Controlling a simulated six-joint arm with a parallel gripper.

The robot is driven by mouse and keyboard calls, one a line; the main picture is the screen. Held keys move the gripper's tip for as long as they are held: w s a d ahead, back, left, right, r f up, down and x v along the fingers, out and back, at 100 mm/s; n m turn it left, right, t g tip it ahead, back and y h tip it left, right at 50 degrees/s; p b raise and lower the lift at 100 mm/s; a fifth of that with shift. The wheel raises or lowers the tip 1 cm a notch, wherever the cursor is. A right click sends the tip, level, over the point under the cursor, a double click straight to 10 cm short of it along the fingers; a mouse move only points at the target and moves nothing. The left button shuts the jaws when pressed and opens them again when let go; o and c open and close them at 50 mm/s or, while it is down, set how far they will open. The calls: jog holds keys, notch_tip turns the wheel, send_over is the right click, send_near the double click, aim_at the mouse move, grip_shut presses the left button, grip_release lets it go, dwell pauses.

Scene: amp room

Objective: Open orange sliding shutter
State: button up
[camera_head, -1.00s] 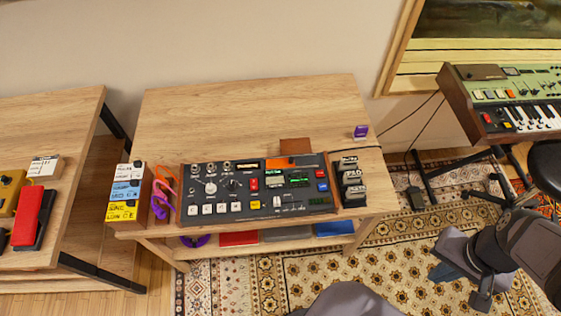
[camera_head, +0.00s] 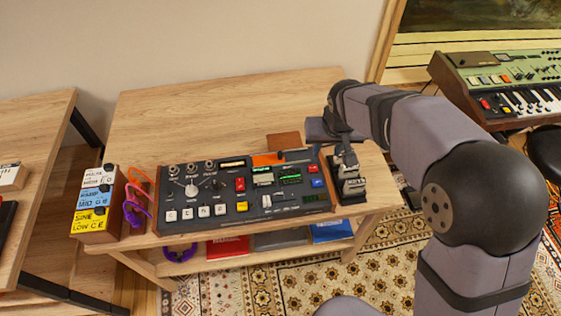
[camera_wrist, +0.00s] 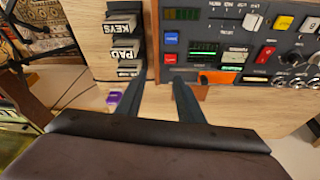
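The orange sliding shutter (camera_head: 267,159) is a small flat orange panel at the back edge of the dark control console (camera_head: 242,212), with a dark tab at its right end. In the wrist view the orange shutter (camera_wrist: 220,77) lies just right of my right-hand finger. My gripper (camera_wrist: 160,78) is open and empty, its two dark fingers apart over the console's edge beside the blue and red buttons. In the head view my gripper (camera_head: 345,152) hovers near the console's right end, with its fingertips hard to make out.
A stand of labelled blocks (camera_head: 350,184) is close by my gripper at the console's right. Orange and purple looped items (camera_head: 137,208) and stacked labelled boxes (camera_head: 95,205) stand at the left. The wooden tabletop (camera_head: 220,110) behind the console is mostly clear.

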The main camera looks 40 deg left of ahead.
jog(key=n+y+b, duration=0.1)
jog(key=n+b, duration=0.1)
send_near(281, 153)
jog(key=shift+p+x, duration=0.95)
jog(key=shift+x, duration=3.1)
jog(key=shift+s, duration=0.1)
grip_shut()
